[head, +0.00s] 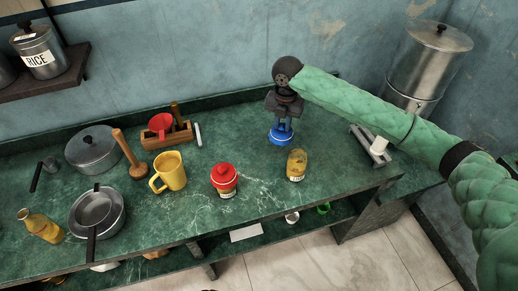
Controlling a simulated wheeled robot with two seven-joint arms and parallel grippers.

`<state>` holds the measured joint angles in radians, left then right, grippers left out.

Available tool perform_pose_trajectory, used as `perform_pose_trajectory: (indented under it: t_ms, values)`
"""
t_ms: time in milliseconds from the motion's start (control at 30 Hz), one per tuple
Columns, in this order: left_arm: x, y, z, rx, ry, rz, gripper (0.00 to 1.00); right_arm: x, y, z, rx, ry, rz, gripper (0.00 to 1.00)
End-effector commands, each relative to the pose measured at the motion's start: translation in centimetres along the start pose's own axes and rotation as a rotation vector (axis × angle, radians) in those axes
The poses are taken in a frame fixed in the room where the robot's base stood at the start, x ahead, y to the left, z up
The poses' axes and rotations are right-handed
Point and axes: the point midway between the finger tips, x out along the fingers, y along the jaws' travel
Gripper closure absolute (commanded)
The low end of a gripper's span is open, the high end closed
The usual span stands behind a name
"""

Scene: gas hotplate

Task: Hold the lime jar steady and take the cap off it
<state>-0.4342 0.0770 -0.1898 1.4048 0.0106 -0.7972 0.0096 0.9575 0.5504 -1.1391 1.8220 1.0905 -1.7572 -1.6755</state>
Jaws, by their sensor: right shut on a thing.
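My right gripper (284,124) points down above the counter and is shut on a blue cap (281,136). An open glass jar with yellowish contents and a pale label (296,166), which I take as the lime jar, stands upright on the green counter, just in front and slightly right of the cap. The cap is apart from the jar. The jar's label is too small to read. My left gripper is not in view, and nothing is seen holding the jar.
A jar with a red lid (225,178) and a yellow jug (169,172) stand left of the open jar. Pans (97,211), a wooden pestle (130,155) and a wooden box (167,136) are farther left. A metal urn (432,60) stands at the back right. The counter's front edge is close to the open jar.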

Motion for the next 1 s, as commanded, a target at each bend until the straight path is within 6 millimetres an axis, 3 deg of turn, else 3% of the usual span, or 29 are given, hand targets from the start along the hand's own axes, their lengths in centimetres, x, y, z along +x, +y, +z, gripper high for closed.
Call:
perform_pose_trajectory:
  t_ms: [100, 300, 400, 700, 1000]
  values:
    - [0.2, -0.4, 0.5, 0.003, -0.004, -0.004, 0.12, 0.1, 0.6, 0.1, -0.143, -0.003, -0.002, 1.00]
    - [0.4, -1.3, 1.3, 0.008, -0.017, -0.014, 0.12, 0.8, 1.0, 0.2, -0.264, -0.003, -0.005, 1.00]
    - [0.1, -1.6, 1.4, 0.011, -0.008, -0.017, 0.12, 1.8, 1.1, 0.2, -0.278, -0.001, -0.006, 1.00]
    - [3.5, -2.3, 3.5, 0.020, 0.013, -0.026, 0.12, 6.1, 1.1, 0.2, -0.277, -0.002, -0.005, 1.00]
    - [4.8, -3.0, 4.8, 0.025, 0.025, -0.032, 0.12, 8.4, 1.0, 0.2, -0.276, -0.002, -0.006, 1.00]
